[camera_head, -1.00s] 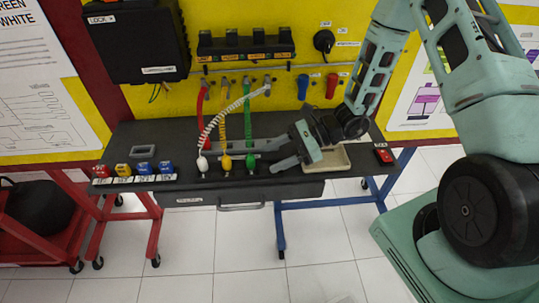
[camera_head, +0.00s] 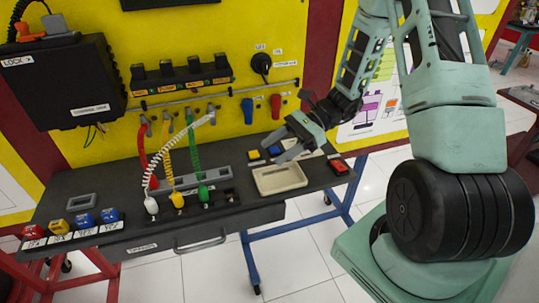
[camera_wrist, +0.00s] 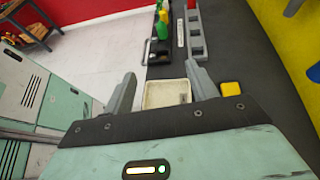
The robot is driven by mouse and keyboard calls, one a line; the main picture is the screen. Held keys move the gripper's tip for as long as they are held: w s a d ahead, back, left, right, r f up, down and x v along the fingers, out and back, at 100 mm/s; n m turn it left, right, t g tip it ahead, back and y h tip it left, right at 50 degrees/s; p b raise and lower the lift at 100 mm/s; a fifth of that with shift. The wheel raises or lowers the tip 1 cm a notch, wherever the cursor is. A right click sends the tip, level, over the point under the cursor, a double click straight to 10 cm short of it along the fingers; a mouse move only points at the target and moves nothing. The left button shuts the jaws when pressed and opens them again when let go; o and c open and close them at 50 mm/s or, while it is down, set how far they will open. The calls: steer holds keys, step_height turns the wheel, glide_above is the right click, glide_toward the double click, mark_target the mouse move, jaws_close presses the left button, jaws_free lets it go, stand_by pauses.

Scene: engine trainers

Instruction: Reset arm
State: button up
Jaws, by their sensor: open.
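My gripper (camera_head: 277,148) is open and empty above the right part of the black bench (camera_head: 110,185), just behind a cream tray (camera_head: 262,188). In the wrist view my gripper (camera_wrist: 162,80) has its two grey fingers spread, with the cream tray (camera_wrist: 166,94) seen between them. Nothing is between the fingers. My arm reaches in from the right side of the head view.
White (camera_head: 151,205), yellow (camera_head: 178,200) and green (camera_head: 203,193) connectors stand on the bench, with coiled cables rising to a yellow panel (camera_head: 225,115). Colored blocks sit at the left front edge. A red block (camera_head: 339,166) lies right of the tray.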

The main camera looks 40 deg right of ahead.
stand_by(0.4)
steer(key=s+a+r+n+g+h, duration=0.1)
steer(key=s+a+r+n+h, duration=0.3)
steer(key=s+a+n, duration=0.5)
steer(key=s+a+r+n+g+h, duration=0.1)
steer(key=s+a+r+n+h, duration=0.4)
steer(key=n, duration=1.3)
steer(key=s+a+h, duration=0.3)
steer(key=s+a, duration=0.2)
steer(key=a, duration=0.1)
steer(key=shift+a+r+n+h, duration=0.2)
steer(key=shift+n+h, duration=0.1)
steer(key=shift+h, duration=0.1)
